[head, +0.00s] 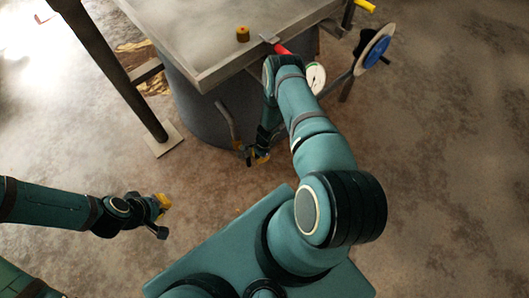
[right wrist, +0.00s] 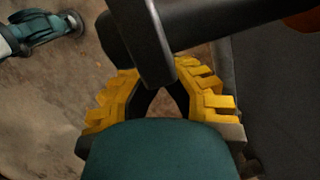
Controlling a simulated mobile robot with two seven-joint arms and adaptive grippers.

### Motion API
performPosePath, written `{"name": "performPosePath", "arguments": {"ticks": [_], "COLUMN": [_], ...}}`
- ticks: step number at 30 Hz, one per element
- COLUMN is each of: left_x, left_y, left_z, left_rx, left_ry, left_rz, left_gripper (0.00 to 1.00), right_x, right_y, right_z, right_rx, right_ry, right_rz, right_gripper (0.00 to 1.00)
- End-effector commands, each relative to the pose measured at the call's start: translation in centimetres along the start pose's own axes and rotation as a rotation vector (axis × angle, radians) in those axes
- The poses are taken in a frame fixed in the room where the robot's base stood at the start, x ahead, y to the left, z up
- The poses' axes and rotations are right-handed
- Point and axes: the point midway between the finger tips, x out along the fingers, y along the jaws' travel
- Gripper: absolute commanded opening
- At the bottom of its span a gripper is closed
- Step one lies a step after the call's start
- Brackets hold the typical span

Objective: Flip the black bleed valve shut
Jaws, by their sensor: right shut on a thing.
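The black bleed valve appears as a dark, round-ended part (right wrist: 152,42) at the top of the right wrist view. My right gripper (right wrist: 160,85) is shut on this part, its yellow-backed fingers close together just below it. In the head view my right gripper (head: 258,156) is low beside the vat, at the lower end of a grey pipe (head: 226,118). The valve is too small there to make out, and I cannot tell its handle position. My left gripper (head: 163,214) is open and empty over the floor, well left of the vat.
A grey vat (head: 194,108) stands under a broad metal top (head: 190,38) with a yellow-brown knob (head: 242,34). A red handle (head: 283,49), a white gauge (head: 316,77) and a blue wheel (head: 377,51) are to the right. A dark post (head: 120,82) stands left. Floor between my grippers is clear.

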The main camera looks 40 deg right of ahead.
Motion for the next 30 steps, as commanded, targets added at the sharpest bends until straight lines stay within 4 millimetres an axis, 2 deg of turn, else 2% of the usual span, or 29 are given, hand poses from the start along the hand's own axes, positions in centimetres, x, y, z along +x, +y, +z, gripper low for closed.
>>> {"name": "performPosePath", "arguments": {"ticks": [6,17,30], "left_x": [0.03,0.02,-0.18], "left_y": [-0.01,-0.01,0.07], "left_z": [0.02,0.03,0.05], "left_rx": [0.000,0.000,0.000], "left_ry": [0.000,0.000,-0.002], "left_rz": [0.000,0.000,0.000], "left_gripper": [0.00,0.00,0.00], "right_x": [0.27,0.27,0.50], "right_y": [0.07,0.09,0.87], "right_z": [1.06,1.08,1.32], "right_rx": [0.001,0.002,0.007], "right_ry": [-0.001,-0.004,-0.113], "right_rz": [0.001,0.002,0.022], "right_gripper": [0.00,0.00,0.00]}}
